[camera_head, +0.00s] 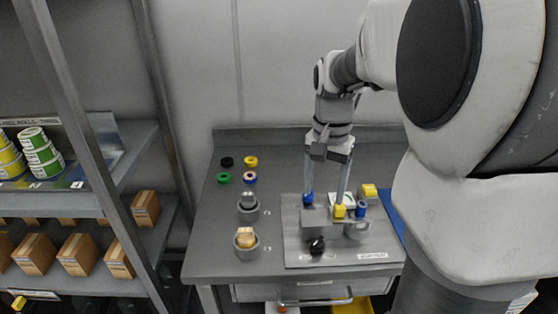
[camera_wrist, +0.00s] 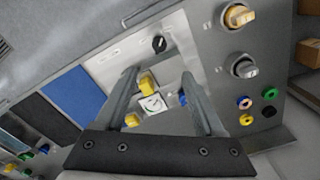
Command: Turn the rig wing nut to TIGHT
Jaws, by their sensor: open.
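The rig is a pale plate (camera_head: 293,255) on the bench with grey blocks, a white dial (camera_wrist: 153,103) and coloured fittings. A yellow fitting (camera_head: 339,210) sits at its middle; it also shows in the wrist view (camera_wrist: 148,83). A blue fitting (camera_head: 308,199) is to its left and a black knob (camera_head: 317,246) is in front. I cannot tell for sure which fitting is the wing nut, and the labels are unreadable. My gripper (camera_head: 325,198) points down over the rig, open and empty. In the wrist view its fingers (camera_wrist: 159,73) are spread on either side of the yellow fitting.
Another yellow piece (camera_head: 369,190) and a blue fitting (camera_head: 361,209) stand at the rig's right. A shelf with boxes (camera_head: 78,254) stands further left.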

